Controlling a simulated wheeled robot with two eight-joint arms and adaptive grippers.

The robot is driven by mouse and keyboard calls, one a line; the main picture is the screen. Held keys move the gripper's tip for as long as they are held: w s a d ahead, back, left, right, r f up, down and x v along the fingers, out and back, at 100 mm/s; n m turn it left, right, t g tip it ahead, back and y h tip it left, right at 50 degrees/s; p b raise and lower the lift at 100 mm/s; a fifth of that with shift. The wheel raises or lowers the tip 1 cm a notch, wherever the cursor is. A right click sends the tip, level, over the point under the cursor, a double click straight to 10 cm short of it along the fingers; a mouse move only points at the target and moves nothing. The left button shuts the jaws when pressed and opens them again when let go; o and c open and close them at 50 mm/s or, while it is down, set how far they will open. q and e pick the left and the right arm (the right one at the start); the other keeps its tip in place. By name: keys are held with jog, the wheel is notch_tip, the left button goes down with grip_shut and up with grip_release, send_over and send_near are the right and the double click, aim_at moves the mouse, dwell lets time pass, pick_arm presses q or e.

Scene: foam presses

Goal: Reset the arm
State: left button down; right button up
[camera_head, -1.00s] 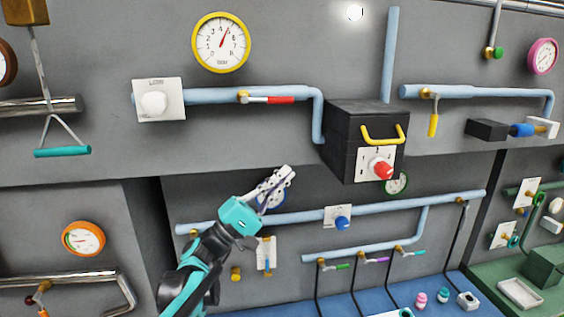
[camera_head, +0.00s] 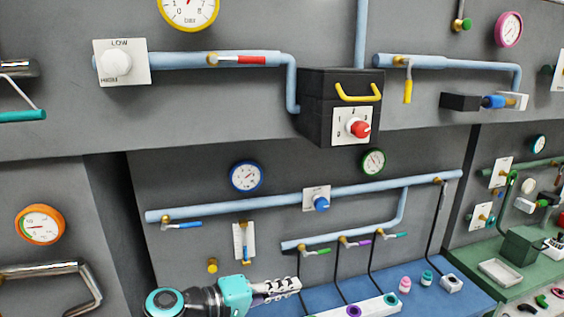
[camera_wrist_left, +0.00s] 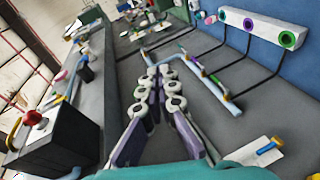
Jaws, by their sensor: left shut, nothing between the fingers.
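My left gripper (camera_head: 284,287) is at the bottom of the head view, with a teal wrist and pale ringed fingers pointing right. Its fingers are closed with nothing between them. It is in front of the lower grey panel, left of the white block with coloured rings (camera_head: 372,306). In the left wrist view the closed fingers (camera_wrist_left: 160,88) fill the middle, and the white block (camera_wrist_left: 262,28) shows at the upper right. My right gripper is in neither view.
A black box (camera_head: 315,105) with a yellow handle and red knob juts from the upper panel. Blue pipes (camera_head: 250,207) with several valve handles run along the lower panel. A blue bench (camera_head: 410,303) holds small pink and teal items. A green bench stands at right.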

pick_arm(q)
jog(key=s+a+f+m+y+b, duration=0.1)
jog(key=s+a+f+y+b, duration=0.25)
jog(key=f, duration=0.65)
jog(key=s+a+f+m+y+b, duration=0.1)
jog(key=s+a+f+y+b, duration=0.25)
jog(key=f, duration=0.65)
jog(key=s+a+f+m+y+b, duration=0.1)
jog(key=s+a+f+y+b, duration=0.3)
jog(key=a+f, duration=0.7)
jog(key=shift+s+a+m+y, duration=0.4)
jog(key=shift+s+y, duration=0.5)
jog(key=shift+y, duration=0.2)
